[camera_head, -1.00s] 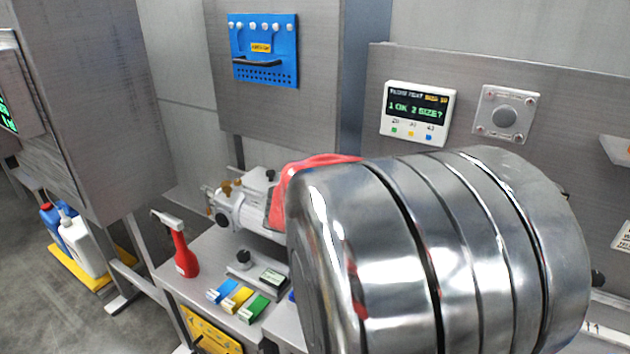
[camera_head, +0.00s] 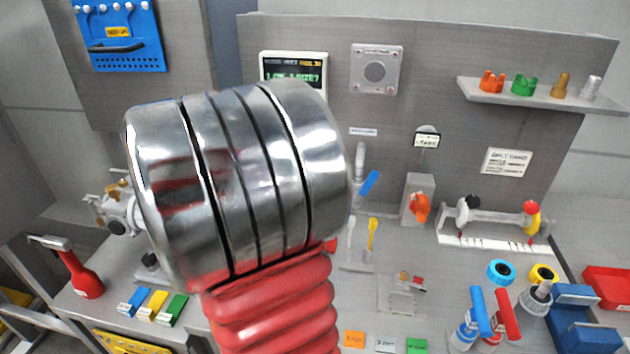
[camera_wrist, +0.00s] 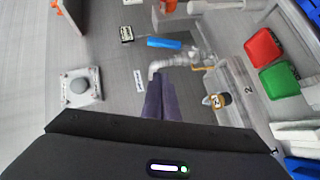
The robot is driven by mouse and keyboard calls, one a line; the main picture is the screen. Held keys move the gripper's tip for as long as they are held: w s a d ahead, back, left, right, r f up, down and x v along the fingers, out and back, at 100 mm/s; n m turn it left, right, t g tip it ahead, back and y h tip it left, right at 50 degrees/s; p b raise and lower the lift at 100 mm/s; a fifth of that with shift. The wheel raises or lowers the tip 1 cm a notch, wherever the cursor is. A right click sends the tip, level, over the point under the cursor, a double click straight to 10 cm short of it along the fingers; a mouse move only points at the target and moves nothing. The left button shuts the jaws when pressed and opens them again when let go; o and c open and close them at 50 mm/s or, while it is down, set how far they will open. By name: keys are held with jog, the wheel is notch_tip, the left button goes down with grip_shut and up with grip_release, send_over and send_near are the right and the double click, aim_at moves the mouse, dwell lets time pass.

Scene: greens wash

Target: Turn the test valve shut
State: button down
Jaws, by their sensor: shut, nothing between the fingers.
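A tap with a blue lever handle (camera_head: 369,183) and a grey curved spout (camera_head: 360,158) stands on the bench by the back panel. A grey block with an orange handle (camera_head: 419,207) stands to its right. I cannot tell from the labels which is the test valve. In the wrist view, the blue handle (camera_wrist: 165,44) and pale pipe (camera_wrist: 185,60) are just past my gripper (camera_wrist: 158,78). Its dark fingers are together and empty, with tips near the pipe's bent end; contact cannot be told. In the head view, my arm hides the gripper.
A display (camera_head: 294,66) and a square plate with a round knob (camera_head: 375,72) are on the back panel. A shelf (camera_head: 530,97) juts out at upper right.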

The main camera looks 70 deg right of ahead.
aim_at(365, 190)
jog(key=s+d+f, duration=0.3)
jog(key=s+d, duration=0.4)
jog(key=shift+s+d+f, duration=0.3)
jog(key=shift+s, duration=0.05)
